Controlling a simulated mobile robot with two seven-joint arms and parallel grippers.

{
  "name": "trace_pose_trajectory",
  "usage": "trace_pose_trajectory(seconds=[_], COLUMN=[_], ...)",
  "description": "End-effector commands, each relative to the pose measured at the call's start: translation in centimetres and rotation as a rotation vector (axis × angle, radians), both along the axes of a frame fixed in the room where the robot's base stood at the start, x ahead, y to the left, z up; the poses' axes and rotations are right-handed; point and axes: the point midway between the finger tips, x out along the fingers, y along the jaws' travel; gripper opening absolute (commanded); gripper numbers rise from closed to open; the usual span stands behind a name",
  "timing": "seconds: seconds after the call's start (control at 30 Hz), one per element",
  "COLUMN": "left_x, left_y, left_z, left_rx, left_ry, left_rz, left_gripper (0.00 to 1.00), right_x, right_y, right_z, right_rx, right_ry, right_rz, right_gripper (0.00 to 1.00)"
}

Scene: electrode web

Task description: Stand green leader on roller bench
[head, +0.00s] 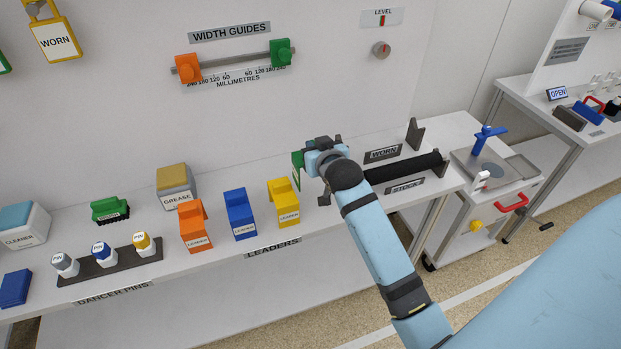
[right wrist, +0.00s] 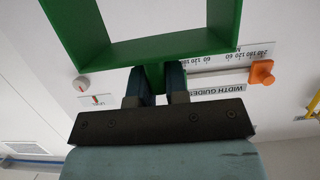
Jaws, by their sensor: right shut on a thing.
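My right gripper (head: 325,160) is above the back of the bench, right of the yellow leader. It is shut on the green leader (head: 297,170), of which only a narrow part shows at the left of the gripper in the head view. In the right wrist view the green leader (right wrist: 150,48) is a green open frame with a stem between the fingers (right wrist: 157,85). Orange (head: 194,225), blue (head: 240,214) and yellow (head: 284,202) leaders stand in a row on the white bench (head: 225,255). My left gripper is not in view. I cannot tell which surface is the roller bench.
A cart (head: 470,205) with a blue-handled tool stands to the right. Another bench (head: 540,105) with an "OPEN" sign is at the far right. Pins (head: 103,252) and a grease tub (head: 175,187) are left.

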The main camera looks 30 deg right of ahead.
Motion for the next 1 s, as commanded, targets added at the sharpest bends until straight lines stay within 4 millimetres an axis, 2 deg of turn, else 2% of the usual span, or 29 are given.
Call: trace_pose_trajectory(seconds=[0.03,0.13,0.37,0.6,1.0], left_x=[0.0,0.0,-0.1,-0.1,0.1], left_y=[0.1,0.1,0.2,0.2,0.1], left_z=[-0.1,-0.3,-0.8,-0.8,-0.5], left_rx=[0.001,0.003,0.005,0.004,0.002], left_ry=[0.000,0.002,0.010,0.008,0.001], left_rz=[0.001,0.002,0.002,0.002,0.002], left_gripper=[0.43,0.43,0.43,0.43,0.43], right_x=[-0.1,0.0,0.0,0.0,0.0], right_y=[0.0,0.0,0.0,0.0,0.0], right_z=[-1.5,-3.5,-5.7,-9.1,-9.8], right_rx=[0.000,0.001,0.000,0.001,0.001], right_ry=[0.004,0.003,-0.001,0.002,-0.001], right_rz=[0.000,0.000,0.000,0.000,0.001], right_gripper=[0.00,0.00,0.00,0.00,0.00])
